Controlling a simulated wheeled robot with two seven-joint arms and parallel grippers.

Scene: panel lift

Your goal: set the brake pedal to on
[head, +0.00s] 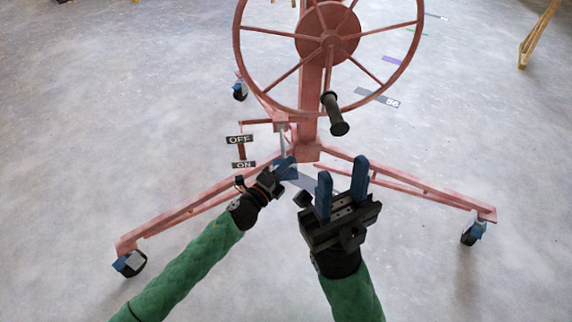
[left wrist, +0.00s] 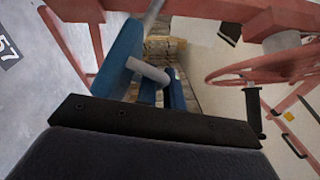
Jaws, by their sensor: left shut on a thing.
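The brake pedal shows as a grey rod (head: 282,138) hanging by the red lift's mast, right of the OFF sign (head: 239,140) and the ON sign (head: 243,165) below it. My left gripper (head: 286,168) is at the rod's lower end, about level with the ON sign. In the left wrist view a grey bar (left wrist: 148,70) lies between its blue fingers, which are shut on it. The fingers hide part of the pedal, so its exact setting cannot be told. My right gripper (head: 342,187) is open and empty, right of the left one.
The red lift's mast (head: 309,120) carries a large handwheel (head: 328,38) with a black handle (head: 335,115) above my grippers. Its legs spread left (head: 180,213) and right (head: 430,192) on castors. The grey floor around is mostly clear.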

